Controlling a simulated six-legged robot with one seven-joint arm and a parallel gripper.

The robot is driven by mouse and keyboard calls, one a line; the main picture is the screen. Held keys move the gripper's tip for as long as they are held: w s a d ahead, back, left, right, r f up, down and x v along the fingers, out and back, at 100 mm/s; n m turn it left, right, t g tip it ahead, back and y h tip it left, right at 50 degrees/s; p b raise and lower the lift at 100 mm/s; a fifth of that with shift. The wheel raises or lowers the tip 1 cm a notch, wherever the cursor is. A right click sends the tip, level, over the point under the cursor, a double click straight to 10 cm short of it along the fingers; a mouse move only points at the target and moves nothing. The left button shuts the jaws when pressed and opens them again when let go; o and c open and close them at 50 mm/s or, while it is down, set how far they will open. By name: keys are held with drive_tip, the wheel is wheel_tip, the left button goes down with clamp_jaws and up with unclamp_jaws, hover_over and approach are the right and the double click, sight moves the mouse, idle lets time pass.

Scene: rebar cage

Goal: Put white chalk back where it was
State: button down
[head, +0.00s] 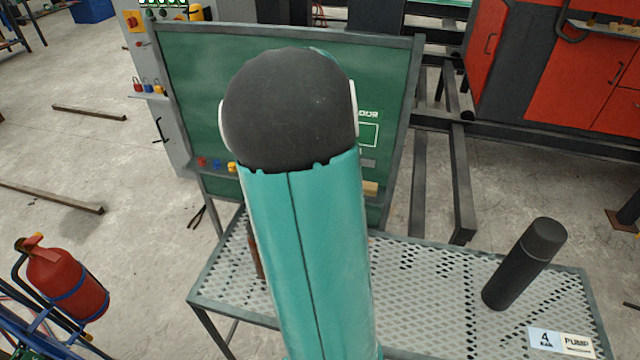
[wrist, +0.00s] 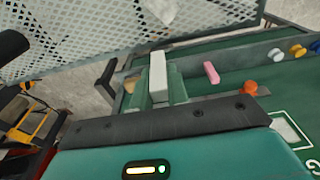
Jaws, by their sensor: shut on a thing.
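In the wrist view, my gripper (wrist: 157,90) is shut on the white chalk (wrist: 157,70), a pale block whose end stands out beyond the green fingers. The chalk is at the chalkboard's ledge (wrist: 231,68), left of a pink chalk (wrist: 211,72). I cannot tell whether the white chalk touches the ledge. In the head view, my arm covers the middle of the green chalkboard (head: 195,85) and hides my gripper and the chalk.
A tan block (head: 370,188) is on the ledge's right part. A mesh table (head: 425,285) stands in front, with a dark cylinder (head: 523,265). A red extinguisher (head: 65,285) is at left.

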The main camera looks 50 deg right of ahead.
drive_tip(key=w+d+f, duration=0.5)
drive_tip(key=d+f, duration=0.1)
drive_tip(key=w+d+f, duration=0.3)
drive_tip(key=d, duration=0.1)
drive_tip(key=shift+w+f, duration=0.25)
drive_tip(key=shift+w, duration=0.1)
drive_tip(key=shift+w+d+f, duration=0.1)
drive_tip(key=shift+w+f, duration=0.05)
drive_tip(key=shift+f, duration=1.55)
drive_tip(key=shift+f, duration=0.1)
drive_tip(key=c, duration=1.4)
unclamp_jaws()
drive_tip(key=shift+o, duration=0.2)
